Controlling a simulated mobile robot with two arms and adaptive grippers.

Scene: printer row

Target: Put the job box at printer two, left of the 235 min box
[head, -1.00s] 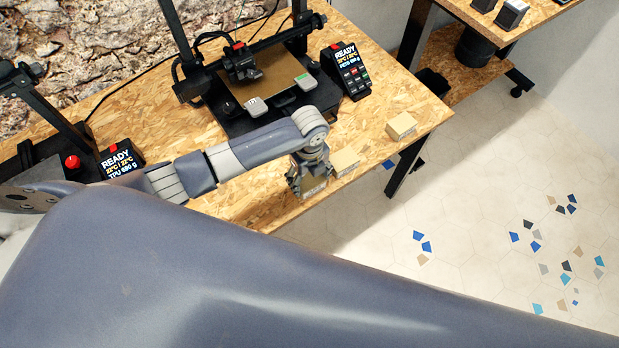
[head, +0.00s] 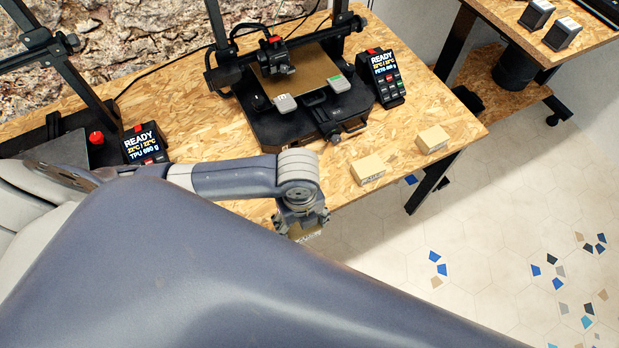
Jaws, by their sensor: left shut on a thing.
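My left gripper (head: 301,222) is shut on a tan job box (head: 304,232), at the front edge of the wooden table. The arm and fingers hide most of this box, and its print is too small to read. I cannot tell whether the box touches the table. Two other tan boxes stand on the table to the right of the gripper: a nearer one (head: 368,170) with print on its front, and a farther one (head: 432,139) near the right corner. I cannot read which is the 235 min box. My right gripper is not in view.
A printer (head: 290,122) with a tan bed stands behind the boxes, with its READY display (head: 385,78) on the right. Another printer's display (head: 146,145) stands at the left. My large arm link covers the foreground. Table (head: 330,190) is bare left of the nearer box.

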